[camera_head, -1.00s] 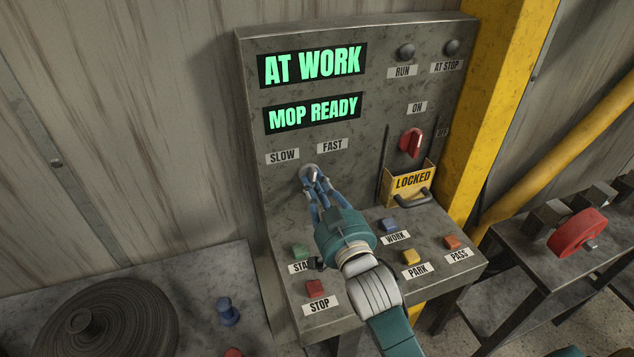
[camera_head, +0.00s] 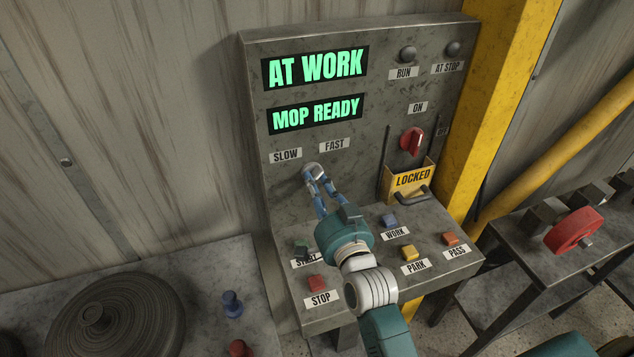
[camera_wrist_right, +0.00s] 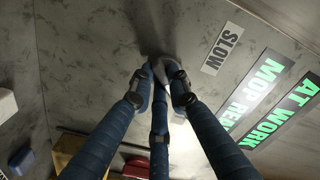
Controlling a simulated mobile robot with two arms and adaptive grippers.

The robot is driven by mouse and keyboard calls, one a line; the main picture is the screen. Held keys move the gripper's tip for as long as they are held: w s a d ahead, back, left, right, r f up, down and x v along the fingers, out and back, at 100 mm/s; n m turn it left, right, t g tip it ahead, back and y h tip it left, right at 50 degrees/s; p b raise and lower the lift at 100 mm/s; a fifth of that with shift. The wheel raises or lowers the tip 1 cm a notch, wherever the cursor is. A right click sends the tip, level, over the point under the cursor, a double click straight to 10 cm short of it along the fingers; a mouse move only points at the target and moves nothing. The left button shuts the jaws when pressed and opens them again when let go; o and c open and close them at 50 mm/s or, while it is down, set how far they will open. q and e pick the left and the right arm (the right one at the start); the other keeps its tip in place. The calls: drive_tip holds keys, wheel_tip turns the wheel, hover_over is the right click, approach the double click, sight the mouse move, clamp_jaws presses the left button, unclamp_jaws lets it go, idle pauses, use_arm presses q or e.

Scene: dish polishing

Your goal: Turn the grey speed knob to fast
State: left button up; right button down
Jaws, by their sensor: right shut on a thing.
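The grey speed knob (camera_head: 312,169) sits on the upright panel below the SLOW label (camera_head: 286,155) and the FAST label (camera_head: 334,145). My right gripper (camera_head: 314,181) is shut on the knob, with its blue fingers around it. In the right wrist view the fingertips close around the grey knob (camera_wrist_right: 161,72), and the SLOW label (camera_wrist_right: 222,49) lies to the right. The fingers hide much of the knob, so I cannot tell which label it points to. My left gripper is not in view.
Green displays read AT WORK (camera_head: 316,67) and MOP READY (camera_head: 316,113). A red switch (camera_head: 411,141) and yellow LOCKED guard (camera_head: 411,181) are to the right. Several coloured buttons lie below, including START (camera_head: 301,247) and STOP (camera_head: 317,283), close to my right arm.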

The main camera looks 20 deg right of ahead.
drive_tip(key=shift+f, duration=0.15)
drive_tip(key=c, duration=1.7)
unclamp_jaws()
drive_tip(key=shift+o, duration=0.2)
drive_tip(key=s, duration=1.2)
drive_tip(key=shift+d, duration=0.2)
drive_tip(key=shift+s, duration=0.1)
